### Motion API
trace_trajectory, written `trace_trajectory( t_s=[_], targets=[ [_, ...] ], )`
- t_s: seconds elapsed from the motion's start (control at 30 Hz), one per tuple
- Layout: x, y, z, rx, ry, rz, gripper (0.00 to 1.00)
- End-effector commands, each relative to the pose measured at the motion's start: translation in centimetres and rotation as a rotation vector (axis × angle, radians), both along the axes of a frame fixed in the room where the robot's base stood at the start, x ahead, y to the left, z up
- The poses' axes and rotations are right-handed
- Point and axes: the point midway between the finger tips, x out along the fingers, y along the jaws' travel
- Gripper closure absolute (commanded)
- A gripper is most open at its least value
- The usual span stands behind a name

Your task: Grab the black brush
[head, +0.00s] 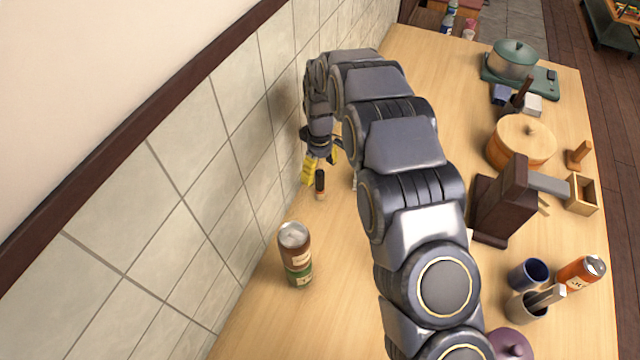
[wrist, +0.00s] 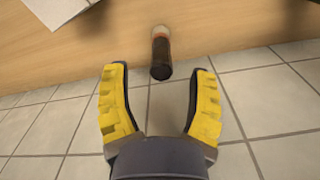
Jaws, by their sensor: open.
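A short black cylindrical thing, apparently the black brush (head: 320,182), is on the wooden table close to the tiled wall, with a brownish end toward the front in the head view. In the wrist view the brush (wrist: 161,58) shows its dark end toward me and a pale, orange-brown far end. My gripper (head: 320,168) is open and empty beside the wall, near the brush. In the wrist view its two yellow fingers (wrist: 158,72) are spread apart, and the brush's near end is just beyond the gap between their tips, roughly centred. Contact is not visible.
The tiled wall (head: 200,190) runs close along my gripper's left. A can-like container (head: 295,250) stands nearer on the table (head: 330,290). A dark wooden block (head: 500,205), round wooden pot (head: 522,145) and green pot (head: 513,60) stand right of my arm. A pale sheet (wrist: 60,10) shows upper left.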

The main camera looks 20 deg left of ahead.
Motion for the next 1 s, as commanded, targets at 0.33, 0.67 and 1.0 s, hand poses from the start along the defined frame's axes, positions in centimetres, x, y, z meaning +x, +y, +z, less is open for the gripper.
trace_trajectory(
  t_s=[0.33,0.67,1.0],
  targets=[
    [-0.1,0.1,-3.0,0.0,0.0,-0.001,0.42],
    [-0.1,0.1,-2.9,0.0,0.0,-0.001,1.0],
    [-0.1,0.1,-2.8,0.001,0.0,-0.001,1.0]
  ],
)
